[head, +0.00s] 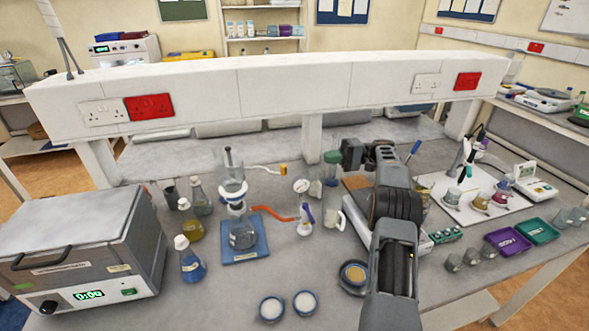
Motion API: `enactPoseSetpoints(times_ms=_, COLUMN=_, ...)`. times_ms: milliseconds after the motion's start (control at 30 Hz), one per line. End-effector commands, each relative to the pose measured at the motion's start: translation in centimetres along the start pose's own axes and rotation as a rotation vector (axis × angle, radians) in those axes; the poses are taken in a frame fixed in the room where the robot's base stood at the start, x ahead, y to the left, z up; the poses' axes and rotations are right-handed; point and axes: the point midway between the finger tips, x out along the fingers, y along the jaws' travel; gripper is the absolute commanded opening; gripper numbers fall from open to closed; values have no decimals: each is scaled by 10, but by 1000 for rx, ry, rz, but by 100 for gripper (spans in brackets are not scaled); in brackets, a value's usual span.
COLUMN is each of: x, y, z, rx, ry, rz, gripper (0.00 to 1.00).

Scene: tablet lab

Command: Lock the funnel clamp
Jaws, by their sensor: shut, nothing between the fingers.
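A glass filter assembly stands upright on a blue mat (258,247) left of centre. Its clear funnel (231,171) sits above a flask (242,236) with grey-blue contents. A white and blue clamp (234,205) is around the joint between them; its lever position is too small to tell. An orange hose (272,212) runs right from the assembly. My arm rises at the right of centre. My gripper (350,153) is at its far end, near the back of the bench, to the right of the funnel and apart from it. It is shut and empty; its fingertips are hard to make out.
A grey heated box (80,235) stands left. Bottles with blue (191,262) and yellow (189,222) liquid stand between it and the mat. Two round dishes (305,302) lie in front. A white service beam (290,88) crosses behind.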

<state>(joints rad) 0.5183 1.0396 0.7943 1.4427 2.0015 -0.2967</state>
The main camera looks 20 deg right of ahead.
Motion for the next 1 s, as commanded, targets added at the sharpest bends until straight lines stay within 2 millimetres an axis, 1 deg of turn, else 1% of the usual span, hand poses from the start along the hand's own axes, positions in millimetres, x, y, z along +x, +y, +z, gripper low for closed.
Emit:
enactPoseSetpoints(times_ms=33, x=4, y=5, z=0, rx=0, ry=-2, rz=0, gripper=0)
enactPoseSetpoints(times_ms=167, x=19, y=8, z=1, rx=-1, ry=-3, rz=0, gripper=0)
enactPoseSetpoints(times_ms=233, x=34, y=-2, z=0, rx=2, ry=-4, rz=-2, gripper=0)
enactPoseSetpoints(times_ms=400, x=71, y=-3, z=1, rx=3, ry=-4, rz=-1, gripper=0)
enactPoseSetpoints(times_ms=533, x=96, y=-3, z=1, rx=4, ry=-3, rz=-1, gripper=0)
enactPoseSetpoints(times_ms=800, x=114, y=-2, z=19, rx=3, ry=0, rz=-1, gripper=0)
enactPoseSetpoints(times_ms=1000, x=121, y=0, z=27, rx=2, ry=-1, rz=-1, gripper=0)
